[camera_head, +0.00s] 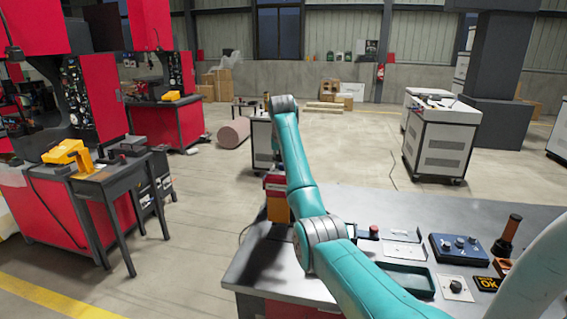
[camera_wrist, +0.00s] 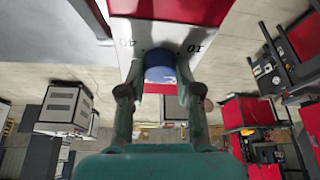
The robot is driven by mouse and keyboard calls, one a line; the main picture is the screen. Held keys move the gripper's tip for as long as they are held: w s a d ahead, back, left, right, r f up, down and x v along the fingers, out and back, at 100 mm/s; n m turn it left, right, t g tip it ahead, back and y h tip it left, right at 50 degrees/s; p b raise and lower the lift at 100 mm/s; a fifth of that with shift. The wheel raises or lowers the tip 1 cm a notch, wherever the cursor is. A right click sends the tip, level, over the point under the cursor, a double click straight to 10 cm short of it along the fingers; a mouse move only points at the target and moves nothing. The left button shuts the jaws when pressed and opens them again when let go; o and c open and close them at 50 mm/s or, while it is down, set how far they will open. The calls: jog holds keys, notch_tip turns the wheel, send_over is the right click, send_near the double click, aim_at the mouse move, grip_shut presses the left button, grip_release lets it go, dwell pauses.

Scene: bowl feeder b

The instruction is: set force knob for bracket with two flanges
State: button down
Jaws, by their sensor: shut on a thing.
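In the wrist view a blue force knob (camera_wrist: 159,60) sticks out of a pale dial face with dark numbers, 40 and 10, shown upside down. The dial face (camera_wrist: 160,32) belongs to a red and white device. My gripper (camera_wrist: 160,80) has one finger on each side of the knob and is shut on it. Which number the knob points to cannot be read. In the camera_head view a red device (camera_head: 277,184) stands at the bench's left end, partly behind my arm. My gripper and the knob are hidden there. I cannot make out a two-flange bracket.
The grey workbench (camera_head: 262,262) carries a blue box with several knobs (camera_head: 459,247), a dark green tray (camera_head: 408,277), a red button (camera_head: 374,231), a plate with a black knob (camera_head: 455,288) and an OK sign (camera_head: 488,284). A white cabinet (camera_head: 440,140) stands behind.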

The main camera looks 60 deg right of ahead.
jog(key=m+g, duration=0.1)
jog(key=m, duration=0.1)
jog(key=m+g, duration=0.1)
jog(key=m, duration=0.1)
jog(key=shift+w+a+m+h, duration=0.1)
jog(key=shift+m+h, duration=0.2)
jog(key=shift+w+m+g, duration=0.1)
jog(key=shift+m+g, duration=0.6)
jog(key=shift+m, duration=1.6)
jog(key=c, duration=0.8)
grip_release()
jog(key=v, duration=1.2)
jog(key=shift+w, duration=0.1)
